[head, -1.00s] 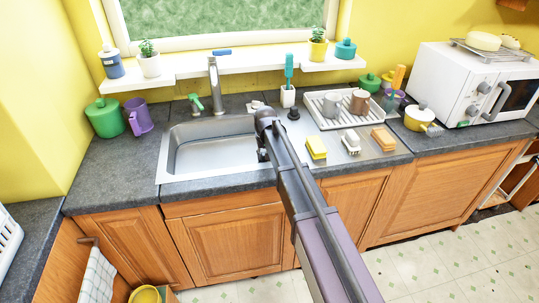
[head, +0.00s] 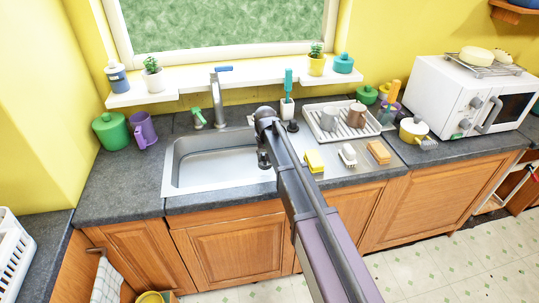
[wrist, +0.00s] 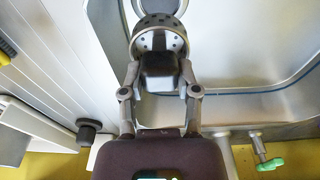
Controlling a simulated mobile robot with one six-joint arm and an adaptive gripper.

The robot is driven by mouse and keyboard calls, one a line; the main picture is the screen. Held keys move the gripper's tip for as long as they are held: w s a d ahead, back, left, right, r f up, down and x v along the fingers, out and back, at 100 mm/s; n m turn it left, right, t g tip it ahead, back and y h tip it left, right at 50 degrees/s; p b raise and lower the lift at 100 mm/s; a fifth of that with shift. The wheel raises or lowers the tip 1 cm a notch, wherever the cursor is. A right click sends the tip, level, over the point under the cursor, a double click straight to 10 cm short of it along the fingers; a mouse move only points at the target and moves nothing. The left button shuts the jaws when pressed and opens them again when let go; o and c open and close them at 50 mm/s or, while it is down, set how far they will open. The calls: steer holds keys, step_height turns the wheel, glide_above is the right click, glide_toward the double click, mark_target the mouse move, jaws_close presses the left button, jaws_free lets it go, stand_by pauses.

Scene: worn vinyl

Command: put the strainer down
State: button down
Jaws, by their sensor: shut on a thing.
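The strainer (wrist: 150,42) is a grey, rounded piece with dark holes, at the top middle of the wrist view. My gripper (wrist: 160,65) is shut on it, with one finger on each side. A grey ring shows beyond it at the picture's edge; I cannot tell whether it is part of the strainer. In the head view my gripper (head: 264,160) is over the right side of the sink (head: 215,165), near the drainboard, partly behind my arm. I cannot make out the strainer there.
The ridged drainboard (wrist: 62,65) lies left of the gripper in the wrist view. A yellow sponge (head: 314,160), a brush (head: 348,155), an orange block (head: 379,152) and a dish rack (head: 318,131) with mugs stand right of the sink.

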stand_by(0.6)
step_height(320, 180, up, 14)
steer(key=p, duration=1.3)
steer(key=shift+s+f+p, duration=0.2)
steer(key=shift+f+p, duration=0.05)
steer(key=shift+p, duration=0.05)
steer(key=shift+s+f, duration=0.1)
steer(key=shift+s, duration=0.05)
